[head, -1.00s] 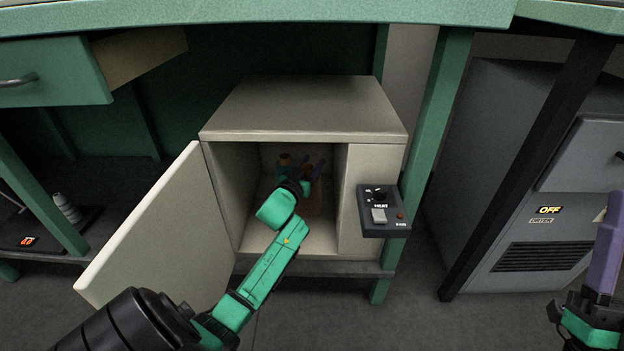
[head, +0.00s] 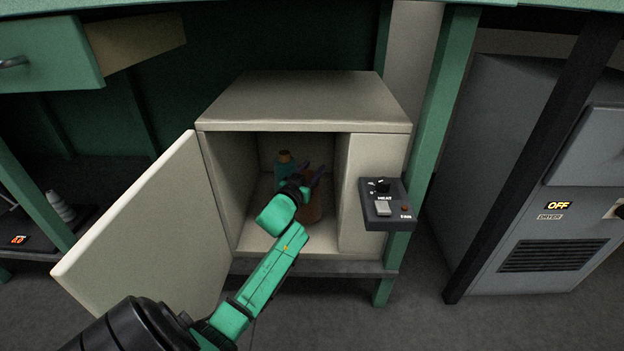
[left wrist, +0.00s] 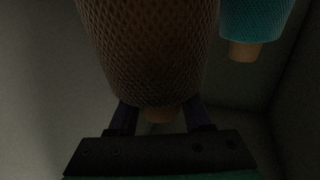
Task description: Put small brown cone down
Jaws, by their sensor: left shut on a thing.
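The small brown cone (left wrist: 150,45) has a mesh-textured surface and fills the upper middle of the left wrist view. In the head view it shows partly (head: 313,208) inside the open cabinet, behind my left gripper (head: 306,182). My left gripper's dark fingers are shut on the cone's narrow tan end, in the left wrist view (left wrist: 158,117). I cannot tell whether the cone touches the cabinet floor. A teal cone (head: 284,165) with a tan tip stands behind it to the left, and also shows in the left wrist view (left wrist: 256,20). My right gripper is out of view.
The beige cabinet (head: 305,105) has its door (head: 140,225) swung open to the left. A grey dryer (head: 545,215) reading OFF stands at right. An open drawer (head: 50,60) hangs upper left.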

